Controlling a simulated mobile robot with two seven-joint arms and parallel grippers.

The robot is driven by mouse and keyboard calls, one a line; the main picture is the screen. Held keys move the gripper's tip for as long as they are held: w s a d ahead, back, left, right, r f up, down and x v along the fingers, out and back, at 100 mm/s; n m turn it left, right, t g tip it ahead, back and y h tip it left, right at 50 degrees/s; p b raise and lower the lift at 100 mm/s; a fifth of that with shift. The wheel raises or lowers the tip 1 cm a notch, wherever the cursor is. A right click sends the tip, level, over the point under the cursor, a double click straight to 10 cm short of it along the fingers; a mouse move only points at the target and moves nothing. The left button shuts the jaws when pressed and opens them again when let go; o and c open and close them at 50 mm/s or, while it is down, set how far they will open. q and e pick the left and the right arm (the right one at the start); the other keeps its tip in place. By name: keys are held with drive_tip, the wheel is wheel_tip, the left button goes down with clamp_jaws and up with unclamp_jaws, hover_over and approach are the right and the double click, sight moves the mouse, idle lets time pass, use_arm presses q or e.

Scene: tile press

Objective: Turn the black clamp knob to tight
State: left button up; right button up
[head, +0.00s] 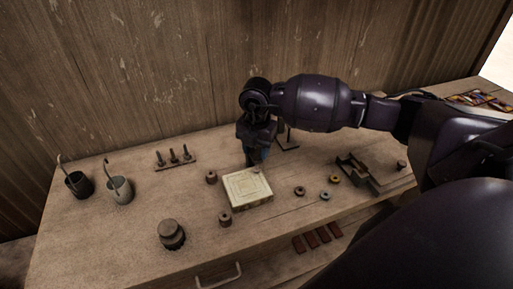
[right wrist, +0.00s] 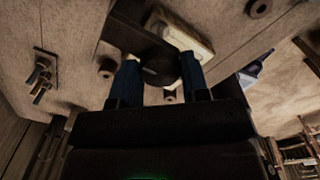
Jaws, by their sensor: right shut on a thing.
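The black clamp knob (right wrist: 160,68) is a dark disc with a small pale mark, seen between my blue fingers in the right wrist view. My right gripper (right wrist: 160,76) is shut on it, one finger at each side. In the head view my right gripper (head: 257,158) points down just behind the cream square block (head: 247,186), and it hides the knob there. The block also shows beyond the knob in the right wrist view (right wrist: 188,40). A dark bar (right wrist: 128,24) runs to the knob. My left gripper is not in view.
Several small round pieces, such as a brown one (head: 211,177), lie around the block. A dark jar (head: 171,235) stands front left, with two cups at far left. A pegged rack (head: 176,160) is behind. A dark tray (head: 365,172) lies to the right.

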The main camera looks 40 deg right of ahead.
sight(256, 150)
drive_tip(key=o, duration=0.8)
drive_tip(key=shift+o, duration=0.6)
drive_tip(key=shift+r, duration=0.1)
wheel_tip(256, 150, up, 11)
drive_tip(key=shift+f, duration=0.2)
